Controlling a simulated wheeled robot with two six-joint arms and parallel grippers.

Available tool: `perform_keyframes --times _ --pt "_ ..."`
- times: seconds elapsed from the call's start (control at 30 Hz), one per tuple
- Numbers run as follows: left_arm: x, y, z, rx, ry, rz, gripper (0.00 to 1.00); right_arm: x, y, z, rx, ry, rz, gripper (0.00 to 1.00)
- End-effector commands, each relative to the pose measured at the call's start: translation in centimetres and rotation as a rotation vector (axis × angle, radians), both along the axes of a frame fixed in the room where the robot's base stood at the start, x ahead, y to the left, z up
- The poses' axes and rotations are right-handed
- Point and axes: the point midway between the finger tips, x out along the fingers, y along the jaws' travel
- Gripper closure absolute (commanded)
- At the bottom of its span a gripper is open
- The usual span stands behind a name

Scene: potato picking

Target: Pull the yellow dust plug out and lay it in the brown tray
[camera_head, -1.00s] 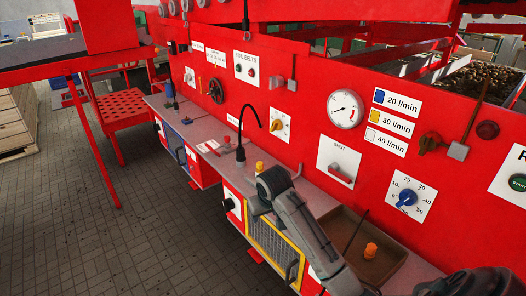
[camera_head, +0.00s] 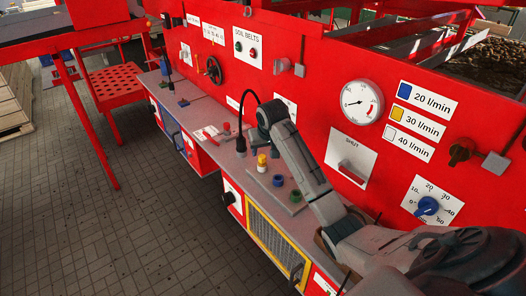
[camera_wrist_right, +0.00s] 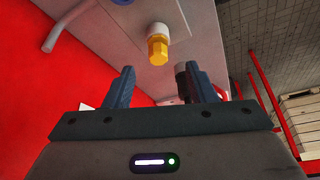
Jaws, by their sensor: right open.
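The yellow dust plug (camera_head: 262,166) stands upright on the grey ledge, with a white part against it. It also shows in the right wrist view (camera_wrist_right: 158,48), beyond my fingertips and apart from them. My right gripper (camera_head: 268,116) is above and close to the plug in the head view; its fingers (camera_wrist_right: 161,80) are spread with nothing between them. The brown tray (camera_head: 321,241) is mostly hidden behind my right arm, with only a bit of its edge showing. My left gripper is not in view.
The red panel with a gauge (camera_head: 357,102) and a blue knob (camera_head: 427,206) stands behind the ledge.

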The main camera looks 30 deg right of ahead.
Motion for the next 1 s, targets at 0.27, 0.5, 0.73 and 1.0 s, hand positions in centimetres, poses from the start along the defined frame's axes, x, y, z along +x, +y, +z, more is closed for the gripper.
perform_keyframes --times 0.27,0.5,0.73,1.0 --pt "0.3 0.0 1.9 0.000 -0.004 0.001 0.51 1.6 -0.6 -4.0 0.000 0.003 -0.001 0.49" --pt "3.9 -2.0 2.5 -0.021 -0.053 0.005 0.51 2.2 -0.7 -5.6 0.000 0.001 0.001 0.49" --pt "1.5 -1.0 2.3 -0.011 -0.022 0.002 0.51 2.3 -0.8 -5.8 0.000 0.000 0.001 0.49" --pt "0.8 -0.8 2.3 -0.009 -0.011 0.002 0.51 2.3 -0.8 -5.8 -0.001 0.000 0.001 0.96"
